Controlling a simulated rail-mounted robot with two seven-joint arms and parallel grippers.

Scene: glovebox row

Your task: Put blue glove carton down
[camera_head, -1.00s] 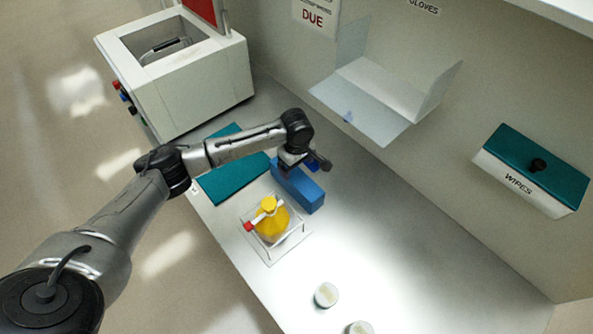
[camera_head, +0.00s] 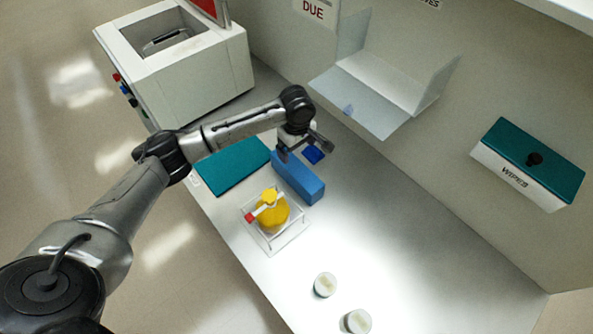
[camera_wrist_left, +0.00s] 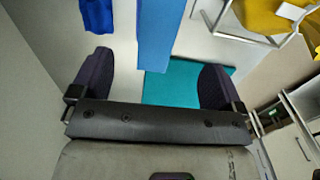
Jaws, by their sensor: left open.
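The blue glove carton (camera_head: 298,178) is a long blue box lying on the pale counter, beside the teal mat (camera_head: 232,167) and the yellow bottle (camera_head: 272,212). My left gripper (camera_head: 303,150) is open and empty just above the carton's far part, apart from it. In the left wrist view the carton (camera_wrist_left: 158,30) runs beyond the gap between the two dark fingers (camera_wrist_left: 153,80); its top end is cut off by the frame. My right gripper is not in view.
A smaller blue object (camera_head: 314,155) lies towards the wall; the gripper partly hides it. The yellow bottle sits in a clear stand. Two white-lidded jars (camera_head: 325,285) stand nearer. A white open-topped machine (camera_head: 180,62), a wall shelf (camera_head: 365,105) and a wipes box (camera_head: 530,165) flank the counter.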

